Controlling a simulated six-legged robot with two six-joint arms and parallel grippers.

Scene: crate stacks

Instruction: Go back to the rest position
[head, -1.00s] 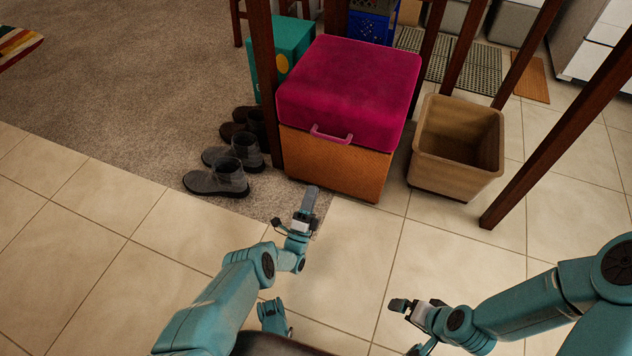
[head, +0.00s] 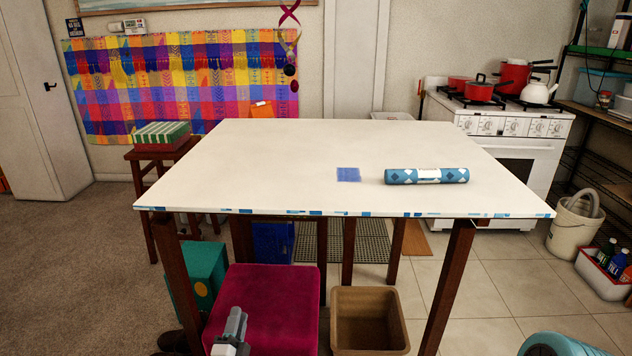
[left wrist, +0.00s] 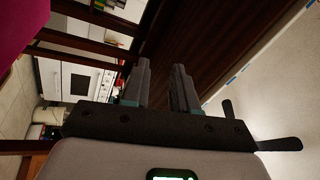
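My left gripper (head: 235,322) shows at the bottom of the head view, in front of the magenta-topped stool (head: 262,300). In the left wrist view its two fingers (left wrist: 161,75) stand apart with nothing between them, so it is open and empty. A dark wooden surface and the pale stove are behind the fingers there. My right gripper is out of view.
A white-topped table (head: 260,170) stands ahead, bearing a blue patterned roll (head: 400,177) and a small blue square (head: 348,174). A brown bin (head: 368,310) stands under it beside the stool. A teal box (head: 205,265) is at left.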

